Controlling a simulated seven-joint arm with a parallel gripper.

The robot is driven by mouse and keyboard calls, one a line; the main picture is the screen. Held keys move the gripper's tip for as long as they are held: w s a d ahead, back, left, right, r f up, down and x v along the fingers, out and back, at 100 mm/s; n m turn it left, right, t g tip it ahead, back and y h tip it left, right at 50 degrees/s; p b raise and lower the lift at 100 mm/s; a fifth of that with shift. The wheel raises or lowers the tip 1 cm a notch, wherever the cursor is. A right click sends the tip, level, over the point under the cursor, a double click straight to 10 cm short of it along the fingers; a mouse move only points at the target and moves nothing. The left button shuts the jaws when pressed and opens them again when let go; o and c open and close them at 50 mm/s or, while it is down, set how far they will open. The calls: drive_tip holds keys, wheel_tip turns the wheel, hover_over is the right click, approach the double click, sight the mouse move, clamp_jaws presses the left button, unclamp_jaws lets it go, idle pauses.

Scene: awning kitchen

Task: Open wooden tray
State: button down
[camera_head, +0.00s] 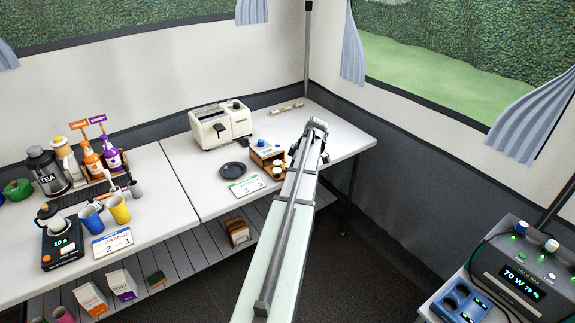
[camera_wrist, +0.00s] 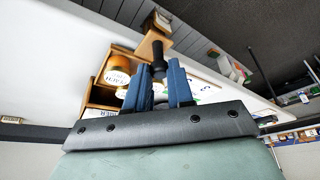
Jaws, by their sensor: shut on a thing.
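The wooden tray (camera_head: 257,161) is a small brown box near the middle of the right-hand table, holding white-labelled jars. In the wrist view its wooden walls (camera_wrist: 89,97) and jars show beyond my fingers, at the left. A black handle (camera_wrist: 158,48) stands out by a wooden panel (camera_wrist: 147,44). My gripper (camera_wrist: 158,72) has its blue fingers on either side of this handle and is shut on it. In the head view my gripper (camera_head: 293,156) is at the tray's right side, partly hidden by my arm. How far the tray is open cannot be told.
A dark plate (camera_head: 233,169) and a number card (camera_head: 246,187) lie left of the tray. A cream toaster (camera_head: 220,125) stands behind. Small items (camera_head: 286,108) lie near the back wall. The table's right end is clear.

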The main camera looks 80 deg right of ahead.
drive_tip(key=c, duration=1.3)
unclamp_jaws()
drive_tip(key=shift+r, duration=0.1)
drive_tip(key=v, duration=1.3)
drive_tip(key=shift+s+r, duration=0.2)
drive_tip(key=shift+r, duration=0.05)
